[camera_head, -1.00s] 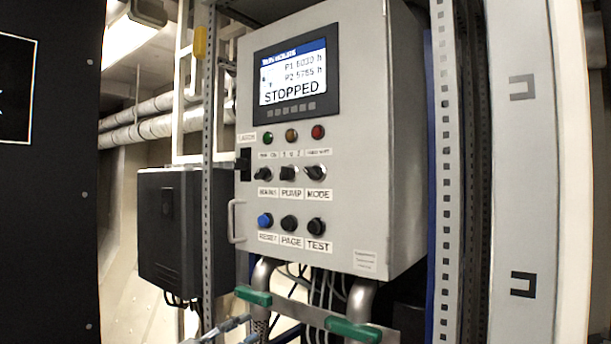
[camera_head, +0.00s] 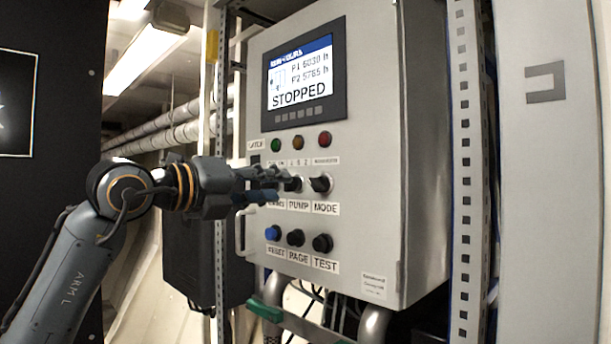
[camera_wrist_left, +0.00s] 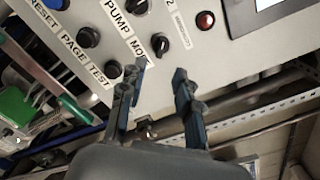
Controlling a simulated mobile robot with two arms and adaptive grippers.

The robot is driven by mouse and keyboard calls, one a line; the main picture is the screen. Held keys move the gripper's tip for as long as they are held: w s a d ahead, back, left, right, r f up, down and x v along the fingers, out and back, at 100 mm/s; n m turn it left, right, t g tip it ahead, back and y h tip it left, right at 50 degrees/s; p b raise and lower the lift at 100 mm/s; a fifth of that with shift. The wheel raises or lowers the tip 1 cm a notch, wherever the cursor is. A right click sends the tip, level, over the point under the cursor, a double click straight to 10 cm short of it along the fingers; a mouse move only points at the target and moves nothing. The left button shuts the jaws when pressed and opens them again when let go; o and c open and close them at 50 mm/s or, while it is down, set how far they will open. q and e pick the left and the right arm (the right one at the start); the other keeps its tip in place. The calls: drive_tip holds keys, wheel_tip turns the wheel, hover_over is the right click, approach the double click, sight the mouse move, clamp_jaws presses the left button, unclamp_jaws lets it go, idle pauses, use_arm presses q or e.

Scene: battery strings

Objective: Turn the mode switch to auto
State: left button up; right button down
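The mode switch (camera_head: 320,183) is a black rotary knob above the MODE label on the grey control panel (camera_head: 375,150). In the left wrist view the mode switch (camera_wrist_left: 159,43) lies just beyond the fingertips, roughly between their lines. My left gripper (camera_head: 278,185) reaches in from the left, in front of the pump switch (camera_head: 293,184) and left of the mode switch. It also shows in the left wrist view (camera_wrist_left: 160,68), its two fingers apart with nothing between them. It covers the mains switch in the head view. My right gripper is not in view.
The panel screen (camera_head: 300,78) reads STOPPED. Lamps sit above the switches; the blue reset button (camera_head: 272,233), page button (camera_head: 295,237) and test button (camera_head: 322,243) sit below. A handle (camera_head: 245,232) sticks out at the panel's left edge. Green-handled valves (camera_head: 263,311) are underneath.

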sight(312, 185)
use_arm(q)
drive_tip(key=p+x, duration=0.3)
drive_tip(key=x, duration=0.4)
drive_tip(key=shift+d+r, duration=0.1)
drive_tip(key=shift+d, duration=0.05)
drive_tip(key=shift+w+d+p, duration=0.3)
drive_tip(key=shift+w+d, duration=0.2)
drive_tip(key=shift+w, duration=0.05)
clamp_jaws()
